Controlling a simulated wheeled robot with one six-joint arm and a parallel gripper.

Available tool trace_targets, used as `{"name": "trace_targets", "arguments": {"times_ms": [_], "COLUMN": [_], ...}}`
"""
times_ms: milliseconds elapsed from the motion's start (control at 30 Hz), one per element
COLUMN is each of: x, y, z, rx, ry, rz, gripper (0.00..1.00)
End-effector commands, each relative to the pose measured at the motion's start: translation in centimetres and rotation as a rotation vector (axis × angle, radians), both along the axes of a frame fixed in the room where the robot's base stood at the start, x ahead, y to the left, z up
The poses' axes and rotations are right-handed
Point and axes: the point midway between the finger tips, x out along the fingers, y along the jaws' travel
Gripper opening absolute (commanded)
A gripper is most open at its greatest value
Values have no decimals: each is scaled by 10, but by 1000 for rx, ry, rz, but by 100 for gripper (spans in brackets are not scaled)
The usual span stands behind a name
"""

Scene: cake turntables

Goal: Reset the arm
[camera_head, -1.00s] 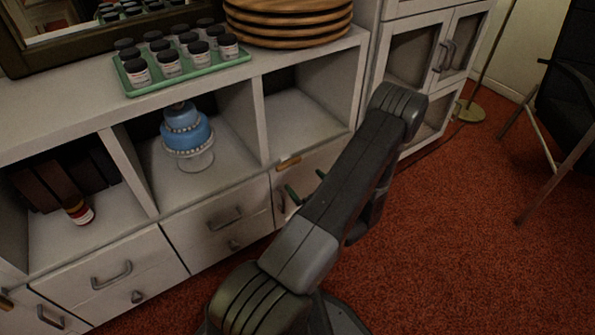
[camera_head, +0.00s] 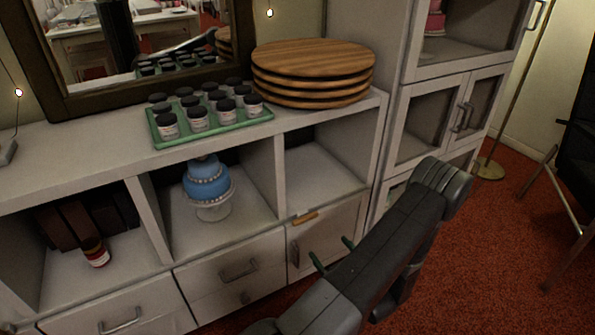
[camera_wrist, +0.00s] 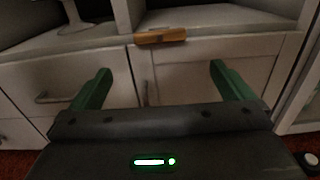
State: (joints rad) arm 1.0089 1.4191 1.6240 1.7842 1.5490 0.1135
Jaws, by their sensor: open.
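My gripper (camera_wrist: 160,88) is open and empty in the wrist view. Its two green fingers are spread wide apart, in front of a white cabinet door. In the head view the green fingertips of my gripper (camera_head: 332,255) show past my dark arm, before the lower cabinet front. Most of the gripper is hidden behind the arm there. A small wooden piece (camera_wrist: 160,37) is at the cabinet's edge above the door, beyond the fingers. It also shows in the head view (camera_head: 306,217).
A white shelf unit (camera_head: 335,120) bears a green tray (camera_head: 215,129) of jars and stacked wooden boards (camera_head: 313,60). A blue cake (camera_head: 206,182) on a stand and a red-labelled jar (camera_head: 96,253) sit in compartments. A floor lamp base (camera_head: 488,169) and chair stand right, on red carpet.

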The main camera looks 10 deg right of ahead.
Motion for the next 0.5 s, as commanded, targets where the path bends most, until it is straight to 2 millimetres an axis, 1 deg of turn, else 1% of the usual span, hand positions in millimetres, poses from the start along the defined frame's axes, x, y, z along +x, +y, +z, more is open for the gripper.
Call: {"name": "trace_targets", "arguments": {"times_ms": [167,500], "x": [25,83], "y": [10,31], "z": [-2,-2], "rx": [-2,-3], "ry": [-1,-2], "rz": [5,5], "gripper": [100,100]}}
